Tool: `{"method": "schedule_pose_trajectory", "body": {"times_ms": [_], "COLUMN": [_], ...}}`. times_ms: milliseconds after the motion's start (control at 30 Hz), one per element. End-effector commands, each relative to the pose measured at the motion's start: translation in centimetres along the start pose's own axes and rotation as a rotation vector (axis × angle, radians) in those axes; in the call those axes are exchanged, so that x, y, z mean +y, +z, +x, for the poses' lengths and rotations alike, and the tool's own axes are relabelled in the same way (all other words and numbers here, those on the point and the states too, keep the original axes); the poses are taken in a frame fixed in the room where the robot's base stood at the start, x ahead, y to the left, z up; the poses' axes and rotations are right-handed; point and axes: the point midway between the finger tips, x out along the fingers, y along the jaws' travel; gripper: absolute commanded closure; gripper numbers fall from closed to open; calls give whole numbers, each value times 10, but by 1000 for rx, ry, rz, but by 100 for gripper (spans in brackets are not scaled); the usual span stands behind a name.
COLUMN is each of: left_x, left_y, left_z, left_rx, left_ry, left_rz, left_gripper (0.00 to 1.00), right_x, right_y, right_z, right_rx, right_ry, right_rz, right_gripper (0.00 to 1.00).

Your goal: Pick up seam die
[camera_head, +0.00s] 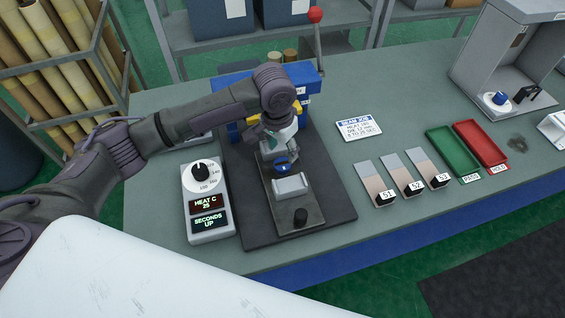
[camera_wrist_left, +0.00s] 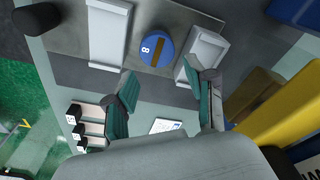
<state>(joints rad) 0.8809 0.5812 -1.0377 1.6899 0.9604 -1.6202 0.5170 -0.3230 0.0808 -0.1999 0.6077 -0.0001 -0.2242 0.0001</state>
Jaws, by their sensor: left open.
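A small blue round die (camera_head: 282,168) sits on the grey metal plate of the press fixture (camera_head: 298,219). In the left wrist view the die (camera_wrist_left: 152,43) shows a brown slot and a white mark like an 8; I take it for the seam die. My left gripper (camera_head: 279,150) is open just above and behind the die. In the left wrist view the gripper's green-padded fingers (camera_wrist_left: 163,82) stand apart, with the die beyond their tips. I cannot tell any contact. My right gripper is not in view.
A light grey block (camera_head: 290,186) and a black knob (camera_head: 301,216) are in front of the die. A heat controller (camera_head: 208,203) stands left. Strips, a green tray (camera_head: 453,153) and a red tray (camera_head: 480,143) lie right. A red-knobbed lever (camera_head: 318,45) rises behind.

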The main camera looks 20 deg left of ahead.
Motion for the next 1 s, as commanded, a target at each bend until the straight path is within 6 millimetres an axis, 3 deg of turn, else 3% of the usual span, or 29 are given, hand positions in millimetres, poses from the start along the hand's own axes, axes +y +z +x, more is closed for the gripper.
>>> {"method": "schedule_pose_trajectory", "body": {"times_ms": [300,500,767,833,1000], "left_x": [1,1,2,2,2], "left_y": [10,12,12,12,11], "left_z": [28,55,60,60,60], "left_rx": [-5,-2,1,1,1], "left_ry": [-1,-1,-2,-2,-1], "left_rz": [1,1,2,2,2], "left_gripper": [45,45,45,51,80], "right_x": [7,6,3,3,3], "right_y": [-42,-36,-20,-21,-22], "right_z": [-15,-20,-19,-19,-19], "right_rx": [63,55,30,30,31], "right_ry": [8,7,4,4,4], "right_rz": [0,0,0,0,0], "right_gripper": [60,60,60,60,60]}}
